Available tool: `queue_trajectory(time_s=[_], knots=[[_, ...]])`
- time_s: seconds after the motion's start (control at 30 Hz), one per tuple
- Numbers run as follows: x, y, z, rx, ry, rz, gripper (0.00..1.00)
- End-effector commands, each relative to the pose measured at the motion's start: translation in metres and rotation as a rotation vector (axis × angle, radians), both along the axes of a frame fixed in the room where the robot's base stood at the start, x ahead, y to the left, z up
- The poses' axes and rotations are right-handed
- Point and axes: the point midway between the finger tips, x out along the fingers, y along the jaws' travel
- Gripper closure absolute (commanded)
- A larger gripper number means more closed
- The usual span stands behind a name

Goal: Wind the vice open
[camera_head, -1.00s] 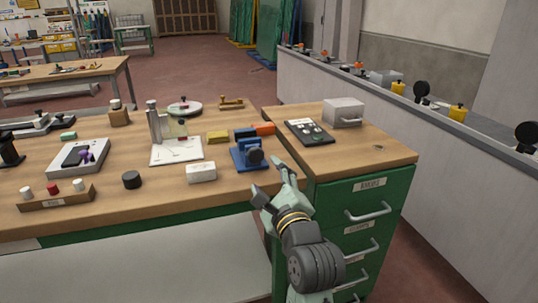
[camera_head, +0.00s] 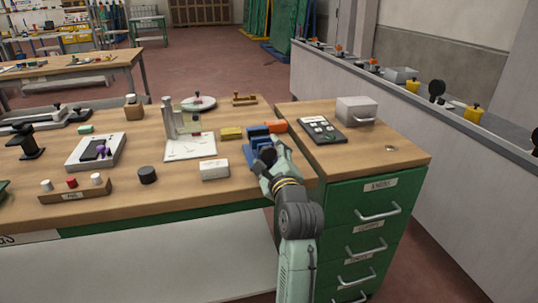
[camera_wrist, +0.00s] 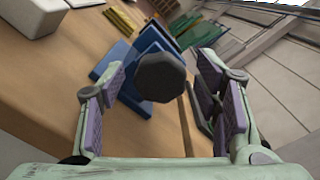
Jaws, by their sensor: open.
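The blue vice (camera_head: 256,139) stands on the wooden bench near its right end. In the wrist view the blue vice body (camera_wrist: 135,62) shows with its dark many-sided knob (camera_wrist: 160,77) facing me. My gripper (camera_head: 266,167) is at the front of the vice and hides much of it in the head view. In the wrist view my gripper (camera_wrist: 160,95) is open, with one padded finger on each side of the knob. I cannot tell whether the fingers touch the knob. The gap between the vice jaws is not clear.
A white block (camera_head: 214,170) and a black knob (camera_head: 148,175) lie left of the vice. A yellow block (camera_head: 231,134) and an orange item (camera_head: 276,126) are near it. The green drawer cabinet (camera_head: 350,215) stands close on the right, carrying a dark tray (camera_head: 322,130) and a grey box (camera_head: 356,110).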

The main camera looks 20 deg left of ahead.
Motion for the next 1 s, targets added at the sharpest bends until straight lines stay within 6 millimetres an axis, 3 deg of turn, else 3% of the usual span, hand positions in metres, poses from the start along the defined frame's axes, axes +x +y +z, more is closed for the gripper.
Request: queue_trajectory(time_s=[0.77,1.0], knots=[[-0.0003,-0.0004,0.0,0.0,0.0,0.0,0.91],[-0.0003,-0.0004,0.0001,-0.019,-0.012,-0.001,0.91]])
